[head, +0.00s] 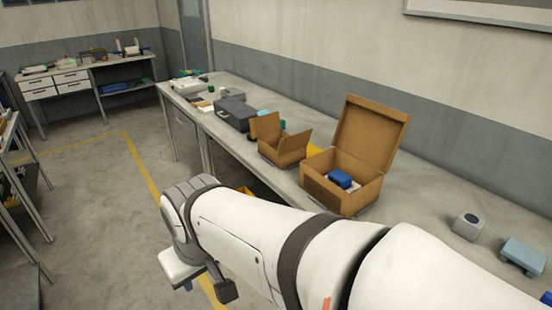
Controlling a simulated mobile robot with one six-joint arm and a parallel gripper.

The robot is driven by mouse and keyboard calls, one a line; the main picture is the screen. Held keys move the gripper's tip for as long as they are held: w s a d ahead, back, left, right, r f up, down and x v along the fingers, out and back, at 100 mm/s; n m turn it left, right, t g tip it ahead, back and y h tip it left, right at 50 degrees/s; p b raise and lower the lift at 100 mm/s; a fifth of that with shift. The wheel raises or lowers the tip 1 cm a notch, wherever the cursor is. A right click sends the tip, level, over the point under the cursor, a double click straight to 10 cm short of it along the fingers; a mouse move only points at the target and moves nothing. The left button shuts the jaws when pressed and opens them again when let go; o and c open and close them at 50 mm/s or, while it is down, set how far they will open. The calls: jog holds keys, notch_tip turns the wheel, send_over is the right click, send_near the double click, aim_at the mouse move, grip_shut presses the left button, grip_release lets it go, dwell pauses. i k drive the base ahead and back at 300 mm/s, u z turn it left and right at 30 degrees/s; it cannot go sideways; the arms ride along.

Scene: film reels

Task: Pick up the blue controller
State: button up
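A small blue object (340,178) lies inside the open cardboard box (331,195) on the long workbench, with something white beside it. A pale blue-grey piece (524,252) with two stubby ends, shaped somewhat like a controller, lies on the bench at the right. A bit of a darker blue thing (547,299) shows at the lower right edge, mostly cut off. I cannot tell for certain which is the blue controller. My white arm crosses the foreground, and my gripper (203,280) hangs low over the floor at its left end, apart from these things. Its fingers are partly hidden.
The workbench (420,205) runs along the wall. A smaller open carton (282,152) and a dark grey case (235,115) stand farther back. A small grey block (467,226) with a round dark top sits at the right.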

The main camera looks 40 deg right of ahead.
aim_at(339, 178)
jog(key=z, duration=0.7)
jog(key=i, duration=1.15)
jog(key=z, duration=0.9)
jog(key=i, duration=0.45)
jog(key=z, duration=0.35)
jog(key=k, duration=0.7)
jog(key=z, duration=0.2)
jog(key=i, duration=0.7)
jog(key=u, duration=0.1)
